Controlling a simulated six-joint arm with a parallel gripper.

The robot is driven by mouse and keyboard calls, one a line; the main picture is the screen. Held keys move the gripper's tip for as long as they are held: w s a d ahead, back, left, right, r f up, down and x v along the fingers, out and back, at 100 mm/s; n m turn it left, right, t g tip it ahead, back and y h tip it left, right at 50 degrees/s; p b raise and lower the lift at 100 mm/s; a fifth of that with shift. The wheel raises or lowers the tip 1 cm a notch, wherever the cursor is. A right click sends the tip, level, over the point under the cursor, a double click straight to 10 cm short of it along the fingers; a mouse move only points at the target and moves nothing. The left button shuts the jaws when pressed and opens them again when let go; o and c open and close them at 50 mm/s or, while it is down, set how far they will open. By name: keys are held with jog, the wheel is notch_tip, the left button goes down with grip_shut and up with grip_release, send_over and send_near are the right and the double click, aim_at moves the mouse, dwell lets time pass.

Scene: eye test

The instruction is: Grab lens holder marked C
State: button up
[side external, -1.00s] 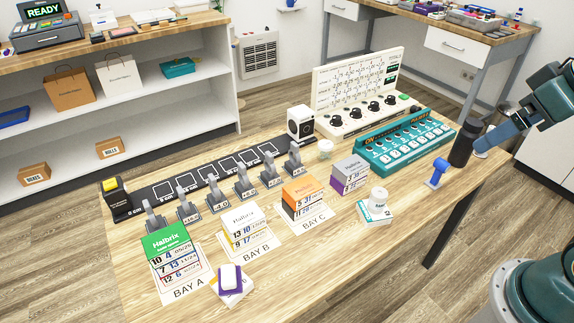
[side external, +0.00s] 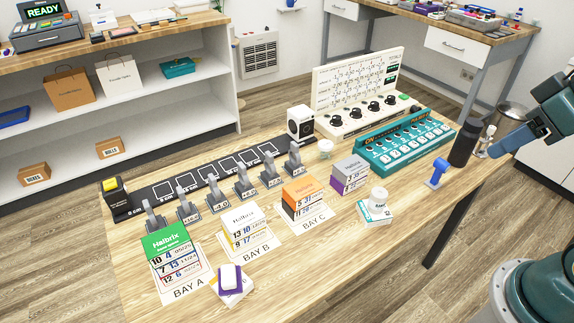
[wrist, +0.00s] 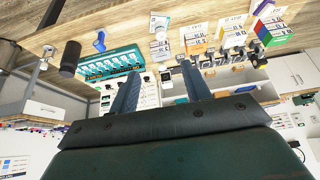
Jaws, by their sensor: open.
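Several grey lens holders (side external: 243,187) stand upright in a row along the black rail (side external: 133,189), in front of its outlined squares. They carry small labels; I cannot make out which one is marked C. In the wrist view the holders (wrist: 222,57) look small and far off, at upper right. My gripper (side external: 497,149) is in the air by the table's right end, far right of the row. In the wrist view my gripper (wrist: 158,72) is open, its two fingers spread, with nothing between them.
A black cylinder (side external: 464,144) and a blue object (side external: 438,172) stand at the table's right end near my gripper. A teal switch box (side external: 405,146) and cream knob panel (side external: 358,85) lie between it and the row. Stacked boxes (side external: 165,243) stand before the row. The front right tabletop is clear.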

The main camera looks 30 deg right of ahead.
jog(key=w+d+r+m+g+h, duration=0.1)
jog(key=w+d+m+g+h, duration=0.15)
jog(key=w+d+m, duration=1.25)
jog(key=m+g+h, duration=0.2)
jog(key=m+g, duration=0.2)
send_over(493, 127)
jog(key=a, duration=0.5)
notch_tip(493, 127, down, 16)
jog(key=shift+w+x, duration=0.25)
jog(key=shift+x, duration=1.8)
jog(key=shift+w+x, duration=0.2)
jog(key=shift+x, duration=1.9)
jog(key=shift+f, duration=0.15)
jog(key=shift+x, duration=2.45)
